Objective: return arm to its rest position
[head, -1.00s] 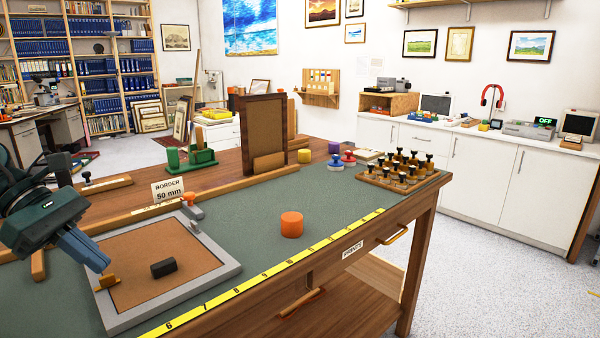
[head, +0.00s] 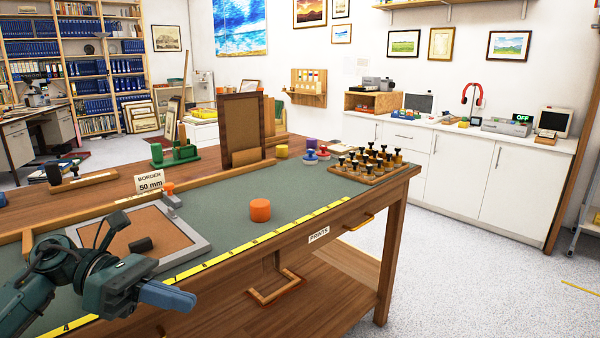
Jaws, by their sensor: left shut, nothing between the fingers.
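My left gripper (head: 180,298) is at the lower left of the head view. It is shut and empty, above the front edge of the worktable (head: 345,212). Its blue fingers point to the right. Behind it on the green mat lies a grey frame (head: 205,245) with a brown board (head: 165,233) inside. A small black block (head: 141,244) rests on the board. My arm hides the frame's near left part. My right gripper is not in view.
An orange cylinder (head: 260,210) stands on the mat. A rack of dark-handled stamps (head: 365,167) sits at the table's right end. An upright brown frame (head: 241,130) stands at the back. A yellow ruler strip (head: 250,243) runs along the front edge.

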